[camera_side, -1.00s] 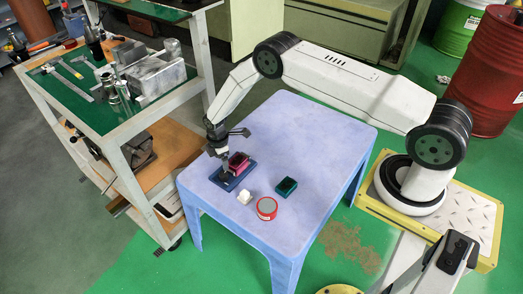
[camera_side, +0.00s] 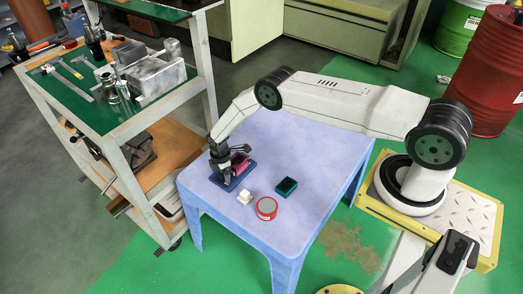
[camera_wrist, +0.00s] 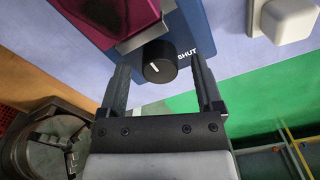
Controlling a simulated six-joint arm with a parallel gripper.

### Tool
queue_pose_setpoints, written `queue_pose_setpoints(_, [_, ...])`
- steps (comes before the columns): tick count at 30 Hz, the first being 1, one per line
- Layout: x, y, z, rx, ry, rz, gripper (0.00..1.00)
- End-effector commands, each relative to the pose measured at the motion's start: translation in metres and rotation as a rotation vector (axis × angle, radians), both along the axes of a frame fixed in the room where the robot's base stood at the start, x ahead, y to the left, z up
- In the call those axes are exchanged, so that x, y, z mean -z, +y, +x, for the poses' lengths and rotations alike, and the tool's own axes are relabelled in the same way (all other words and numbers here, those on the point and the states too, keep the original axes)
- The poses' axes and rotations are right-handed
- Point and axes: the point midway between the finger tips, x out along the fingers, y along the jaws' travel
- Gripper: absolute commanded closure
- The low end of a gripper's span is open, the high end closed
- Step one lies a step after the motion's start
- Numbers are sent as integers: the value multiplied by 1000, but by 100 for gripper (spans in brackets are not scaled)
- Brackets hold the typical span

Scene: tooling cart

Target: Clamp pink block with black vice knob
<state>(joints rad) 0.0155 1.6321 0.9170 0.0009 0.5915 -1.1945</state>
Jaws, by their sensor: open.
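The pink block (camera_wrist: 105,18) sits in the blue vice (camera_wrist: 184,30), at the upper left in the wrist view. In the side view the pink block (camera_side: 242,164) is partly hidden behind my gripper, on the blue vice (camera_side: 233,182) on the lavender table. The black vice knob (camera_wrist: 160,64) has a white pointer mark and sits beside the word SHUT on the vice face. My gripper (camera_wrist: 160,75) is open, one finger on either side of the knob. I cannot tell whether the fingers touch it.
A white piece (camera_side: 244,197), a red round tin (camera_side: 266,208) and a dark green box (camera_side: 286,186) stand on the table (camera_side: 300,140) near the vice. The tool cart (camera_side: 120,110) stands to the left.

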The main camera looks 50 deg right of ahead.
Motion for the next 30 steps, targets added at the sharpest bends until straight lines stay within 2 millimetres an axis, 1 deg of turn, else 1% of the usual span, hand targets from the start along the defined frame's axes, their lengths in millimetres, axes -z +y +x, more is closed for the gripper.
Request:
queue_pose_setpoints(9, [2, 0, 0, 0, 0, 0, 16])
queue_pose_setpoints(10, [2, 0, 0, 0, 0, 0, 19])
queue_pose_setpoints(11, [2, 0, 0, 0, 0, 0, 29])
queue_pose_setpoints(12, [2, 0, 0, 0, 0, 0, 41])
queue_pose_setpoints(14, [2, 0, 0, 0, 0, 0, 60])
queue_pose_setpoints(15, [2, 0, 0, 0, 0, 0, 73])
queue_pose_setpoints(17, [1, 0, 0, 0, 0, 0, 92])
queue_pose_setpoints(18, [1, 0, 0, 0, 0, 0, 100])
queue_pose_setpoints(25, [1, 0, 0, 27, 0, 0, 100])
queue_pose_setpoints(30, [1, 0, 0, 117, 1, 0, 100])
